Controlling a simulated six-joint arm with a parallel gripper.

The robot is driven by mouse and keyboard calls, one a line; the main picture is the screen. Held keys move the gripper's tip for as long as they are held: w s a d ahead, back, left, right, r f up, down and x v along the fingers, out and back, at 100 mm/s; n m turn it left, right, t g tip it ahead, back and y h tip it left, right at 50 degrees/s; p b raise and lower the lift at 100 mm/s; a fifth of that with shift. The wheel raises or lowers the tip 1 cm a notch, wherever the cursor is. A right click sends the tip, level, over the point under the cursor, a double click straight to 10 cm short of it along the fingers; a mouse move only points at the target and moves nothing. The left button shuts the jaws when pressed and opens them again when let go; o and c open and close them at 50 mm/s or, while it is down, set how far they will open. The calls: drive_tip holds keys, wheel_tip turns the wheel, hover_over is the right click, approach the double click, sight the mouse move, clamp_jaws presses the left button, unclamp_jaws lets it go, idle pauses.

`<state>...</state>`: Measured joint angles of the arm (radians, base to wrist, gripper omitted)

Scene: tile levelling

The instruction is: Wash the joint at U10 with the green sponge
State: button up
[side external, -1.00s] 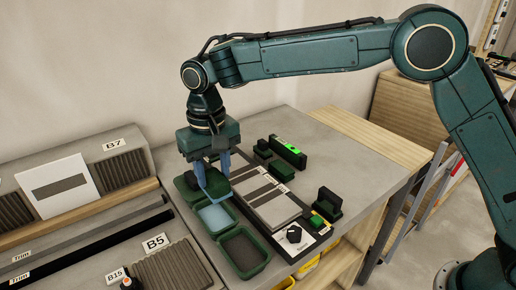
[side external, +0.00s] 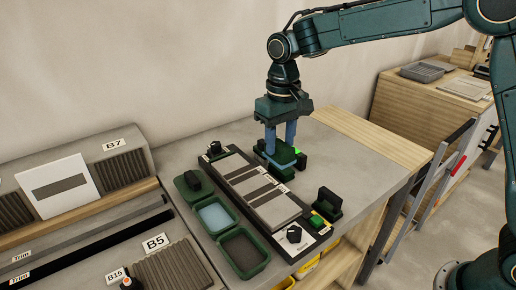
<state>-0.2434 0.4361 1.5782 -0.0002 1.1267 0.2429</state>
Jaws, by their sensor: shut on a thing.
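My gripper (side external: 281,150) points straight down behind the tile board. Its blue fingers are shut on a dark green block (side external: 284,153) at a dark green stand (side external: 276,171). I cannot tell whether this block is the green sponge, or whether it is lifted clear of the stand. A small bright green piece (side external: 318,221) sits at the near right end of the board. The tile board (side external: 239,163) carries grey tiles (side external: 270,205) with darker strips between them. A small label lies by its right edge, too small to read, so I cannot pick out U10.
Left of the board stands a green tray with a blue water-like compartment (side external: 214,217) and a dark compartment (side external: 243,250). A black block in a green holder (side external: 328,201) stands right of the board. Bench to the right is clear.

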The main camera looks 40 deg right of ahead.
drive_tip(key=shift+f, duration=0.1)
drive_tip(key=shift+f, duration=3.9)
drive_tip(key=shift+f, duration=0.55)
drive_tip(key=shift+a, duration=0.15)
drive_tip(key=shift+a+r, duration=0.1)
drive_tip(key=shift+a, duration=0.9)
drive_tip(key=shift+a, duration=0.15)
drive_tip(key=shift+a, duration=0.95)
drive_tip(key=shift+a, duration=0.2)
